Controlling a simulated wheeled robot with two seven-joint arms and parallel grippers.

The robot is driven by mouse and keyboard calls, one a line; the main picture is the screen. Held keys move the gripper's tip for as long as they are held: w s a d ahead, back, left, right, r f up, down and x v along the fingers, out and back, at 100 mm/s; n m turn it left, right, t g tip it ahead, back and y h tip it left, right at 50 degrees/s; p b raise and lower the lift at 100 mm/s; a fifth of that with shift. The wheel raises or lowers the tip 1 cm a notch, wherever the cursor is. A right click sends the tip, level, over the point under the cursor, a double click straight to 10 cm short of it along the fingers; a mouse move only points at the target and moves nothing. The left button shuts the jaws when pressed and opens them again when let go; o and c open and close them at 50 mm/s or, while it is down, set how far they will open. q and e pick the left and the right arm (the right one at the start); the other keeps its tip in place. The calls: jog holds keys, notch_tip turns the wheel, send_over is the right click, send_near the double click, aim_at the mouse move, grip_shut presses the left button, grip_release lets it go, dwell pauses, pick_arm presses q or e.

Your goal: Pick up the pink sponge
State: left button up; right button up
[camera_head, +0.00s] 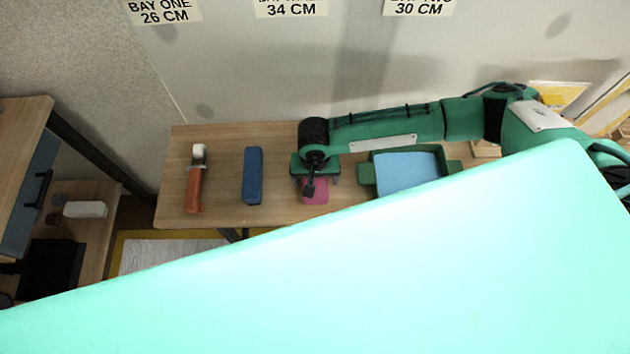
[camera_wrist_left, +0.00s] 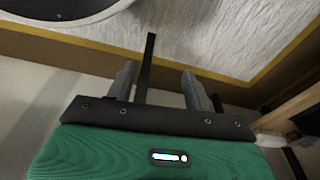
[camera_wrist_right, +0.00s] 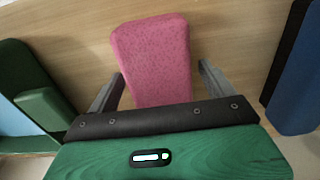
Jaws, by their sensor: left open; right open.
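The pink sponge (camera_head: 315,192) lies on the wooden table, partly hidden under my right gripper (camera_head: 314,180) in the head view. In the right wrist view the pink sponge (camera_wrist_right: 153,58) lies between the two open fingers of my right gripper (camera_wrist_right: 158,85), with its near end hidden behind the gripper body. I cannot tell whether the fingers touch it. My left gripper (camera_wrist_left: 165,85) is open and empty in the left wrist view, above the floor area with a pale mat. It does not show in the head view.
On the wooden table (camera_head: 225,170), a blue block (camera_head: 253,176) and an orange-handled roller (camera_head: 194,180) lie left of the sponge. A green tray (camera_head: 447,168) with light blue contents stands to its right. A large pale green surface fills the head view's foreground.

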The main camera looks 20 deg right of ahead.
pick_arm(q)
jog(key=shift+s+f, duration=0.25)
jog(key=shift+s, duration=0.25)
pick_arm(e)
jog(key=c, duration=1)
jog(key=shift+r, duration=0.1)
jog(key=shift+c, duration=0.3)
jog(key=shift+r, duration=0.2)
pick_arm(q)
notch_tip(320, 180, down, 6)
jog(key=s+a+p, duration=0.1)
jog(key=s+p, duration=0.1)
jog(key=shift+s+a+f, duration=0.15)
jog(key=shift+s+f, duration=0.05)
jog(key=shift+s, duration=0.05)
pick_arm(e)
notch_tip(320, 180, up, 20)
jog(key=shift+f, duration=0.25)
jog(key=o, duration=0.4)
jog(key=c, duration=0.4)
